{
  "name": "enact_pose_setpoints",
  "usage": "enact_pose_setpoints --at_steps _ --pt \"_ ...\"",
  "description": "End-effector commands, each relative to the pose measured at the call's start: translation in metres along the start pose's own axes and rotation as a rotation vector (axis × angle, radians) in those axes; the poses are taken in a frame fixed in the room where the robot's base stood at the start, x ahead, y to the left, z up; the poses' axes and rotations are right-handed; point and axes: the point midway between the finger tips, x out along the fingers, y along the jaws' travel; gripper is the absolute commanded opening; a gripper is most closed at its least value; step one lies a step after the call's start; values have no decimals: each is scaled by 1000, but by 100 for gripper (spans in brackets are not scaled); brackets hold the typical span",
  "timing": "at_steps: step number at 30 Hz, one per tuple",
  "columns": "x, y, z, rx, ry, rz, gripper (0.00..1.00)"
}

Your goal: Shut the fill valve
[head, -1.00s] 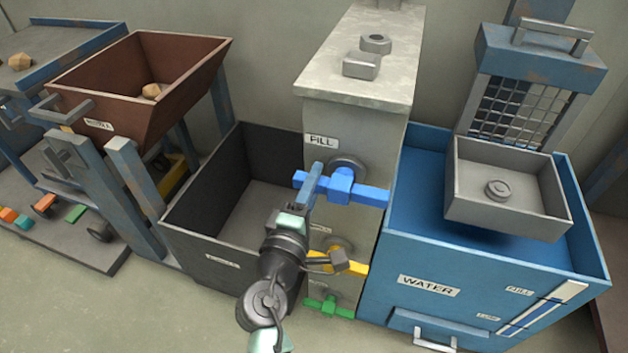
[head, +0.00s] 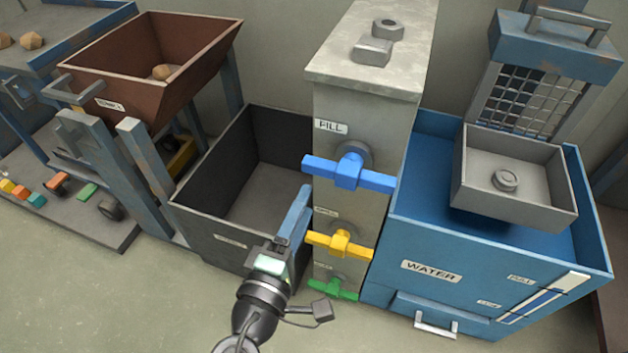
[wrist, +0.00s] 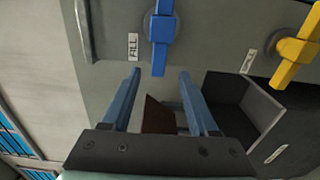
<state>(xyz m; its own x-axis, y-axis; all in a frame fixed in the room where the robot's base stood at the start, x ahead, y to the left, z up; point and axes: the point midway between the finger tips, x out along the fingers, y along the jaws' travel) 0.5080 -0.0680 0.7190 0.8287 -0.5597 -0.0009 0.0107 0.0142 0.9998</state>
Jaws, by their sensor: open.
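The fill valve has a blue bar handle (head: 348,173) under the FILL label (head: 330,127) on the grey column. The handle lies crosswise, roughly level, in the head view. In the wrist view the blue handle (wrist: 161,30) is ahead of the fingertips, with the FILL label (wrist: 132,46) beside it. My gripper (head: 298,203) is open and empty, below and left of the handle, apart from it. In the wrist view a gap shows between the fingers (wrist: 160,82) and the handle.
A yellow handle (head: 340,243) and a green handle (head: 334,288) sit below on the same column. A dark open bin (head: 215,240) is left of the column. The blue WATER tank (head: 470,265) stands close on its right.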

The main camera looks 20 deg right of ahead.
Motion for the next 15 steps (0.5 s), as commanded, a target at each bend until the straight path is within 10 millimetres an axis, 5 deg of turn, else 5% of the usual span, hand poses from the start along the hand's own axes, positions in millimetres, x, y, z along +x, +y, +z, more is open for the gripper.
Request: enact_pose_setpoints --at_steps 6,15 --pt "-27 0 0 1 0 -1 60" --pt "-31 0 0 1 -1 1 60"
